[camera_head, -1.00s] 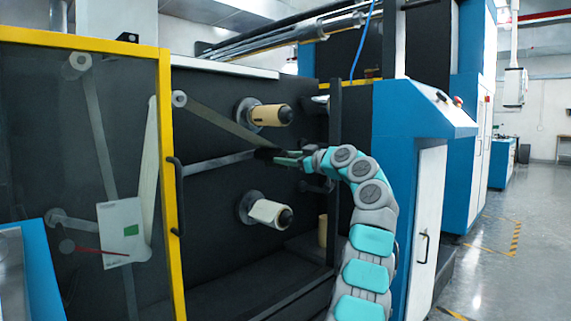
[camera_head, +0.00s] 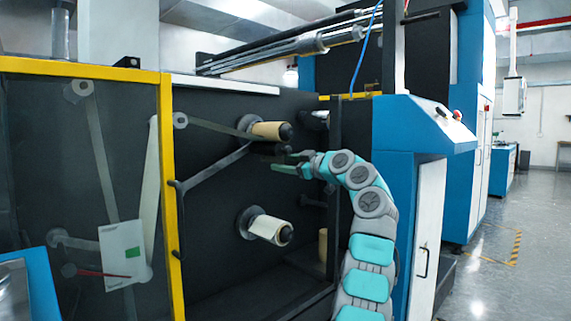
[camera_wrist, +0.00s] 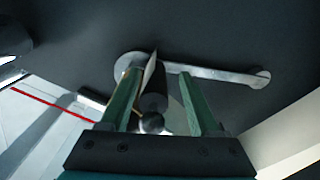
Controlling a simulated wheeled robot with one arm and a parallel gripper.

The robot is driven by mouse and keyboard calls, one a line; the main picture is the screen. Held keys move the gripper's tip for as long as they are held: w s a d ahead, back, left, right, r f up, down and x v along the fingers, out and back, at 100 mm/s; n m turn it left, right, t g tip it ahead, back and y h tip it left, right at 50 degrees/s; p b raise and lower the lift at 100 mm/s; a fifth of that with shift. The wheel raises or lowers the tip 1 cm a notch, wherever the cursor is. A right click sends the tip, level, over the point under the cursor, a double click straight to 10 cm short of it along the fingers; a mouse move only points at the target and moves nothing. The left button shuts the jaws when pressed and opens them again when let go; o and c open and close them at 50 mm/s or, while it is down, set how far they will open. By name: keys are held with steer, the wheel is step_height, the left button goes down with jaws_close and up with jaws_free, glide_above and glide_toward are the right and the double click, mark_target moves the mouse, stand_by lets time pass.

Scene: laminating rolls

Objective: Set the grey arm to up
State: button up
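The grey arm (camera_head: 213,167) is on the dark machine panel, between the upper and lower rolls. It slants up to the right from its left end by the yellow frame. A black cylindrical handle (camera_head: 272,150) sticks out at its raised right end, just below the upper roll. My gripper (camera_head: 287,162) is at this handle, its green fingers spread. In the wrist view the grey arm (camera_wrist: 215,73) runs to the right behind my fingers. The black handle (camera_wrist: 153,90) shows between the open fingers (camera_wrist: 160,95), with gaps visible; contact cannot be told.
The upper roll (camera_head: 265,130) is close above my gripper, and the lower roll (camera_head: 268,228) is below it. A yellow-framed clear door (camera_head: 168,110) stands at left. A blue cabinet (camera_head: 405,125) is right of my arm.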

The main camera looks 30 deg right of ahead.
steer(key=b+v, duration=0.2)
steer(key=v, duration=0.5)
steer(key=shift+s, duration=0.4)
steer(key=shift+d, duration=0.15)
